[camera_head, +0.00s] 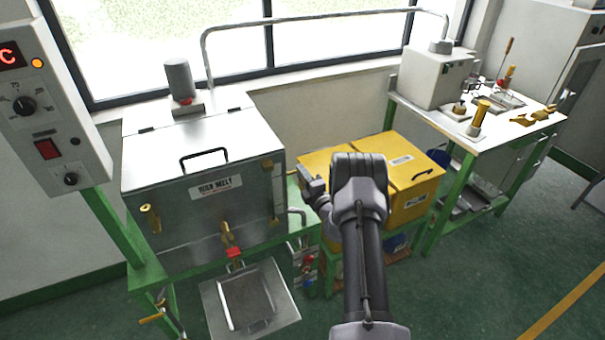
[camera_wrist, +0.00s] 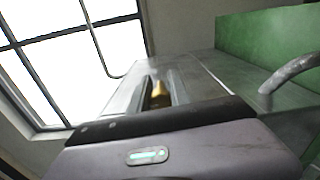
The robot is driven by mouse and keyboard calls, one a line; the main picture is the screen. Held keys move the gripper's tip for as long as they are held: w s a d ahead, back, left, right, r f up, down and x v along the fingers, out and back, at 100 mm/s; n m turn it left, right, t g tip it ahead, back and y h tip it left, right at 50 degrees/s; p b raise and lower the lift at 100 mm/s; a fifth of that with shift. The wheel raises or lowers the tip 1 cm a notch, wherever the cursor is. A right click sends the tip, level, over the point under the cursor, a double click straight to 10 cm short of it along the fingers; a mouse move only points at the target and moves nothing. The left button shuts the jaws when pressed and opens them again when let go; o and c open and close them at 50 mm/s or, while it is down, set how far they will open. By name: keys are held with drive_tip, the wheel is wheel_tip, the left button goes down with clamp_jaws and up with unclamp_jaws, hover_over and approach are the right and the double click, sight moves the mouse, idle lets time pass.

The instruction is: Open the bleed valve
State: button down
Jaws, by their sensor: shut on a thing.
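The silver wax melt tank (camera_head: 160,180) stands on a green frame at the left. In the wrist view, my gripper (camera_wrist: 161,90) is shut on a small brass piece (camera_wrist: 160,93), apparently the bleed valve handle, beside a grey metal surface. Most of the piece is hidden by the fingers. In the head view, my gripper is right of the tank, partly hidden by my wrist.
A grey curved pipe (camera_wrist: 290,74) runs close by in the wrist view. Yellow boxes (camera_head: 413,180) stand behind my arm. A tilted metal tray (camera_head: 282,300) sits below the tap. A control box (camera_head: 50,100) hangs at the left. Open green floor lies at the right.

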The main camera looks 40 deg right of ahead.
drive_tip(key=shift+m, duration=0.5)
drive_tip(key=c, duration=1.2)
unclamp_jaws()
drive_tip(key=p+v, duration=0.3)
drive_tip(key=v, duration=1.4)
drive_tip(key=shift+s+a, duration=0.15)
drive_tip(key=shift+s, duration=0.05)
